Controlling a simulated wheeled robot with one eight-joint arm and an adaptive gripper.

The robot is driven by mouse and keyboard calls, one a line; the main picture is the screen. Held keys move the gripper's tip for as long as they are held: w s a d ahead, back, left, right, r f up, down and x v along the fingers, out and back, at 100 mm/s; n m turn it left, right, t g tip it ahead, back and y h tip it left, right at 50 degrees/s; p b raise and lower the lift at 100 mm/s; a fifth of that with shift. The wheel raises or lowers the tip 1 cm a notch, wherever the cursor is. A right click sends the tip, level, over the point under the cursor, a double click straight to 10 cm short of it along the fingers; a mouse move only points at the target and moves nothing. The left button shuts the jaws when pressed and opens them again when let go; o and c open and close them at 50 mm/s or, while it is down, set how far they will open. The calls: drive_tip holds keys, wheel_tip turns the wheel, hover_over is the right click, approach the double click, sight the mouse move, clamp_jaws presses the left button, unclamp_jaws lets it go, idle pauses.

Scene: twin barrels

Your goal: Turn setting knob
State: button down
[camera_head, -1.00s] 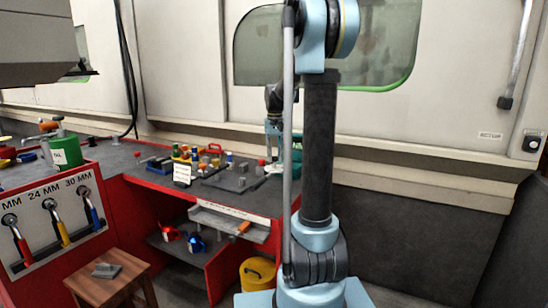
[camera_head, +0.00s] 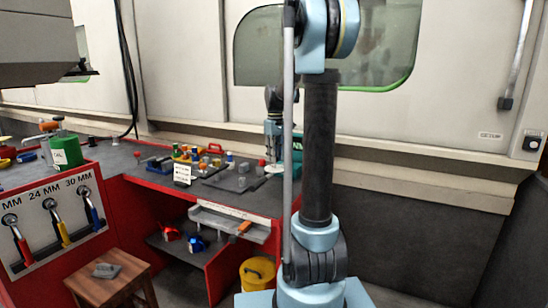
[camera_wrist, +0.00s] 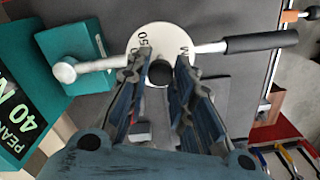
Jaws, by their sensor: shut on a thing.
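In the wrist view, a black round knob (camera_wrist: 160,74) sits at the middle of a white dial disc (camera_wrist: 150,36) with printed marks, of which "50" and "M" are partly readable. My gripper (camera_wrist: 159,68) has its two fingers on either side of the knob, shut on it. The fingers cover part of the disc. A metal bar passes the disc, with a ball end (camera_wrist: 64,72) on the left and a black grip (camera_wrist: 262,41) on the right. In the head view my gripper (camera_head: 273,157) is down at the bench's right part, and the knob is hidden.
A teal box (camera_wrist: 75,50) and a teal block labelled "PEAK 40 N" (camera_wrist: 25,105) stand left of the dial. Coloured parts crowd the bench (camera_head: 120,158) left of my gripper. A wooden stool (camera_head: 108,285) and yellow bucket (camera_head: 257,274) stand below.

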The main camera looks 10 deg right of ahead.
drive_tip(key=shift+w, duration=0.15)
drive_tip(key=c, duration=1.4)
unclamp_jaws()
drive_tip(key=shift+o, duration=0.2)
wheel_tip(320, 180, up, 12)
wheel_tip(320, 180, up, 5)
drive_tip(key=m, duration=0.1)
wheel_tip(320, 180, down, 17)
drive_tip(key=shift+f, duration=0.1)
